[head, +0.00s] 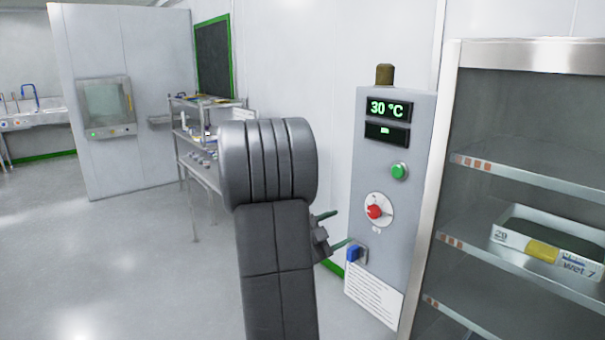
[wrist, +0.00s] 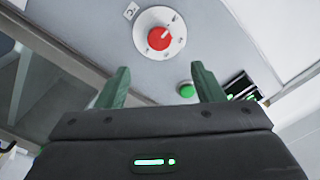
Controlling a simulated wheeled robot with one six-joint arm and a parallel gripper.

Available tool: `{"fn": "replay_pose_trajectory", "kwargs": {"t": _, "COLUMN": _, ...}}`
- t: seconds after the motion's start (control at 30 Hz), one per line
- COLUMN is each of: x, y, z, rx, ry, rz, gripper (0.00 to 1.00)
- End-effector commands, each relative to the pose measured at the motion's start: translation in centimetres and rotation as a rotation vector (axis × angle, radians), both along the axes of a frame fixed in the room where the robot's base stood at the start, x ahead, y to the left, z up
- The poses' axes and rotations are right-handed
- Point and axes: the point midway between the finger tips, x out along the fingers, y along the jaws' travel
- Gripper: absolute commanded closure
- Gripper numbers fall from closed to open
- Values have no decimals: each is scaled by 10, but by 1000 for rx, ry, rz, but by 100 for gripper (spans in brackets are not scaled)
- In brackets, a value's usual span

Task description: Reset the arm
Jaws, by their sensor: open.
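My gripper (head: 336,231) is partly hidden behind my grey arm in the head view. Its two green fingers point right toward a grey control panel (head: 419,190). In the wrist view my gripper (wrist: 160,88) shows its fingers spread apart with nothing between them. Beyond the fingertips are a red knob on a white dial (wrist: 159,38) and a green button (wrist: 187,90). The same red knob (head: 375,212) and green button (head: 399,171) show on the panel in the head view. I cannot tell whether the fingertips touch anything.
The panel carries a display reading 30 °C (head: 389,108), a blue switch (head: 354,252) and a paper label (head: 373,295). A shelf cabinet (head: 520,180) with a labelled tray (head: 510,240) stands right. A cart (head: 200,165) stands behind my arm. Open floor (head: 110,260) lies left.

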Motion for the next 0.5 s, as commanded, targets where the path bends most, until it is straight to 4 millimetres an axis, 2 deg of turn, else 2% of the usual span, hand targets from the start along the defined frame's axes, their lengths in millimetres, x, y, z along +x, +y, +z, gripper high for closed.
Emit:
{"fn": "replay_pose_trajectory", "kwargs": {"t": 0.03, "x": 6, "y": -10, "z": 2, "rx": 0, "ry": 2, "rz": -7, "gripper": 39}}
{"fn": "replay_pose_trajectory", "kwargs": {"t": 0.5, "x": 63, "y": -83, "z": 3, "rx": -1, "ry": 1, "rz": -7, "gripper": 39}}
